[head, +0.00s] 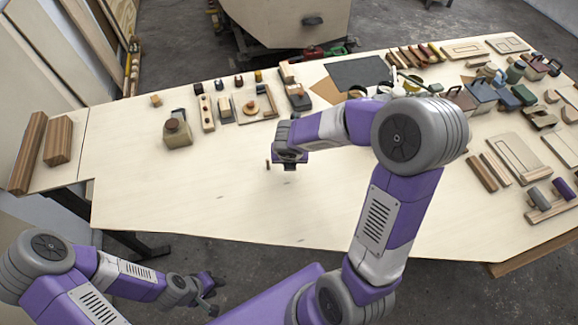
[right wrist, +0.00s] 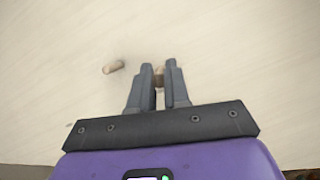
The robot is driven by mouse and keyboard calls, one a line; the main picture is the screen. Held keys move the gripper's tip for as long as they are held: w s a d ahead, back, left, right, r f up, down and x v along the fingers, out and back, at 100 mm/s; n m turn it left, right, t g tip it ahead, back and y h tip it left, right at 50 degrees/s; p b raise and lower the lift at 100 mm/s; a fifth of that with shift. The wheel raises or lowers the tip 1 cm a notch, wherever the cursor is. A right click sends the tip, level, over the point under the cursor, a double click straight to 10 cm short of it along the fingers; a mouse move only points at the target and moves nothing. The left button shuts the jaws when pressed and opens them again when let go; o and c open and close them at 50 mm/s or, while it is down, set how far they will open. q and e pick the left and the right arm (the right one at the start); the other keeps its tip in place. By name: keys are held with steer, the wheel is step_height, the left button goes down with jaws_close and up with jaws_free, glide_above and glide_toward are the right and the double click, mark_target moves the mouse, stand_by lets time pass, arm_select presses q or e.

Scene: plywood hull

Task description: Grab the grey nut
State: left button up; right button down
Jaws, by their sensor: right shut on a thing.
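My right gripper (head: 290,164) is low over the bare middle of the plywood table in the head view. In the right wrist view its two fingers (right wrist: 162,80) are close together on a small brownish thing (right wrist: 160,76). The fingers hide most of that thing, and I cannot tell whether it is the grey nut. A short wooden peg (right wrist: 114,67) lies on the table just left of the fingers. It also shows in the head view (head: 268,165). My left gripper (head: 212,284) hangs open and empty over the floor, in front of the table.
The plywood table (head: 200,195) is clear at its front and left. Blocks and a small jar-like block (head: 177,131) stand along the back. Many tools and wooden parts crowd the right side. Dark wooden bars (head: 57,140) lie at the far left.

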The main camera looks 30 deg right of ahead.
steer(key=shift+f+b, duration=0.35)
steer(key=shift+f, duration=0.95)
steer(key=shift+f, duration=0.2)
steer(key=c, duration=1.1)
jaws_free()
steer(key=shift+w, duration=0.1)
steer(key=shift+r, duration=0.2)
